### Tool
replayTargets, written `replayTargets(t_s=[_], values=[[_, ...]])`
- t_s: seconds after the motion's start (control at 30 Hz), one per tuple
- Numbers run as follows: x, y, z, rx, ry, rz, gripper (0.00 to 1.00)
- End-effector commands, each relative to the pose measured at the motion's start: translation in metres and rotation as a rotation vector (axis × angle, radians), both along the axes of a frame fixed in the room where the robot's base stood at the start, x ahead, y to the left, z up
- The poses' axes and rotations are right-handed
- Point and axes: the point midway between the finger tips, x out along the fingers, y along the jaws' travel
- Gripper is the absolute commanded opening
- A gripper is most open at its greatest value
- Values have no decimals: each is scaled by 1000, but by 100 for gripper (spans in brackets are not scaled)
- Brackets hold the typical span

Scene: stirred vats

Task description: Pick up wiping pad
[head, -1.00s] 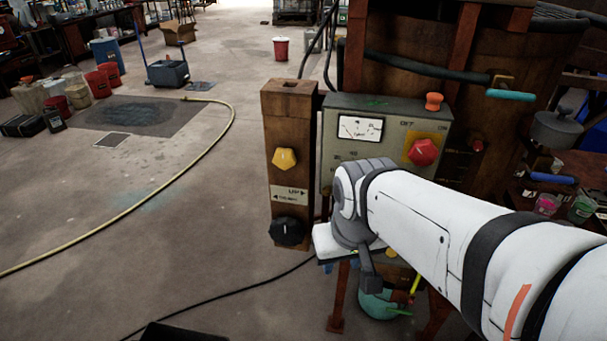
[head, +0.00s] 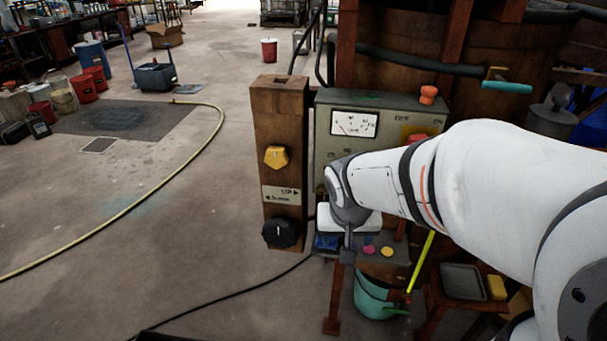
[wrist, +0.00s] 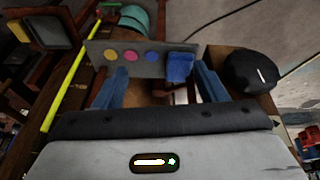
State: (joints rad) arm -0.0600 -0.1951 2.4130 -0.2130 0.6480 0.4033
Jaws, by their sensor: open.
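A blue block-like pad (head: 327,242), which I take for the wiping pad, lies at the left end of a small grey shelf (head: 394,267) below the control box. In the wrist view the blue pad (wrist: 181,67) lies at the right end of the shelf (wrist: 97,47). It is beside several coloured discs. My gripper (wrist: 160,75) is open, with its two blue fingers apart and nothing visibly held between them. The pad appears beyond the fingers, nearer the right one. In the head view my wrist hides part of the shelf, and the fingertips cannot be made out.
A wooden post (head: 280,145) with a black knob (head: 279,233) stands left of the shelf. The grey control box (head: 365,128) is above it. A teal bucket (head: 372,297) is below. A tray (head: 462,281) and yellow block (head: 496,288) are at right. Floor at left is mostly open.

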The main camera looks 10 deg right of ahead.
Motion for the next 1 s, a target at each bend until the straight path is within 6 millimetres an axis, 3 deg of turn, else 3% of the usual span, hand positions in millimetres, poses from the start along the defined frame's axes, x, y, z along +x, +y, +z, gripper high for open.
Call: replayTargets(t_s=[0.03,0.1,0.3,0.57,1.0], values=[[18,3,-21,-3,-9,-22,65],[39,6,-37,0,-36,-54,65],[73,16,-64,21,-82,-102,65],[83,19,-74,31,-95,-115,65],[100,16,-123,29,-91,-113,65]])
